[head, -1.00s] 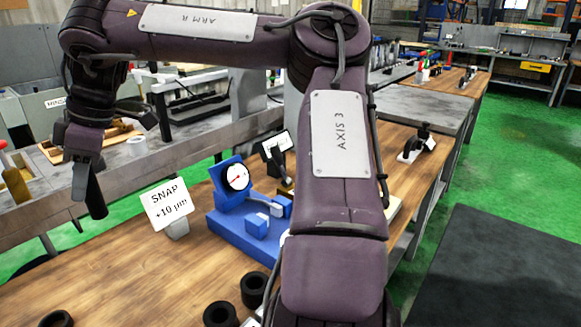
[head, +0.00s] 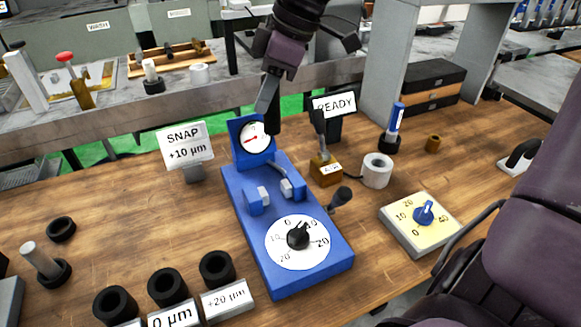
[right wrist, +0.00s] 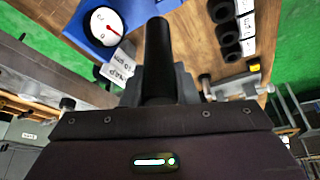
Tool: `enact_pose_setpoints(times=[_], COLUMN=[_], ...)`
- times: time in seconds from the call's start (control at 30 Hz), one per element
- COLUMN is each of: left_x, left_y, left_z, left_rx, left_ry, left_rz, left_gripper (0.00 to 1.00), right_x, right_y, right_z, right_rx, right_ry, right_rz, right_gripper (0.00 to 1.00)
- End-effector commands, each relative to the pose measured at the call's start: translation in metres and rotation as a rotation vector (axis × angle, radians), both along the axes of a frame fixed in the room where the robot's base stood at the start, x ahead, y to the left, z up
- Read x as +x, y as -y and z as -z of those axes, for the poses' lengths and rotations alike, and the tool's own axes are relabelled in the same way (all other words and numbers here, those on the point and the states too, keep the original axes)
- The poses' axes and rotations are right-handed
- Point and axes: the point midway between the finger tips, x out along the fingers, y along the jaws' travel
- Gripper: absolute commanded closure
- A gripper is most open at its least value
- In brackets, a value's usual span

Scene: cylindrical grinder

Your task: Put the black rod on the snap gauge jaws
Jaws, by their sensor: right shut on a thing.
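The rod also shows in the right wrist view (right wrist: 158,48), sticking out from between the fingers. The blue snap gauge (head: 296,262) stands on the wooden table, with a red-needled dial at its back and a white scale with a black knob in front. Its two jaws, left (head: 256,197) and right (head: 292,188), stand apart, with nothing seen between them. The rod is apart from the jaws. My left gripper is not in view.
A SNAP +10 µm sign (head: 186,148) stands left of the gauge. Several black rings lie at front left.

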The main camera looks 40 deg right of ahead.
Motion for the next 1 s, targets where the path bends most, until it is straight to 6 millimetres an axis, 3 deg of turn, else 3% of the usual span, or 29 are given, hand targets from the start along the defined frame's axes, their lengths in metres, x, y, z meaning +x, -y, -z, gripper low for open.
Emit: enact_pose_setpoints(times=[0.4,0.53,0.83,1.0], left_x=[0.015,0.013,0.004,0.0], left_y=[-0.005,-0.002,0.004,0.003], left_z=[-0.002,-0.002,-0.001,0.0], left_rx=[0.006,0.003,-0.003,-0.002], left_ry=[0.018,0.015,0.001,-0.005], left_rz=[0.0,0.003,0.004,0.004], left_gripper=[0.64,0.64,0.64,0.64], right_x=[-0.001,0.0,0.0,0.0], right_y=[0.0,0.0,0.0,0.0], right_z=[0.105,0.126,0.148,0.174], right_rx=[0.003,0.002,0.002,0.002], right_ry=[-0.004,-0.001,-0.001,-0.002], right_rz=[0.001,0.001,0.001,0.001], right_gripper=[1.0,1.0,1.0,1.0])
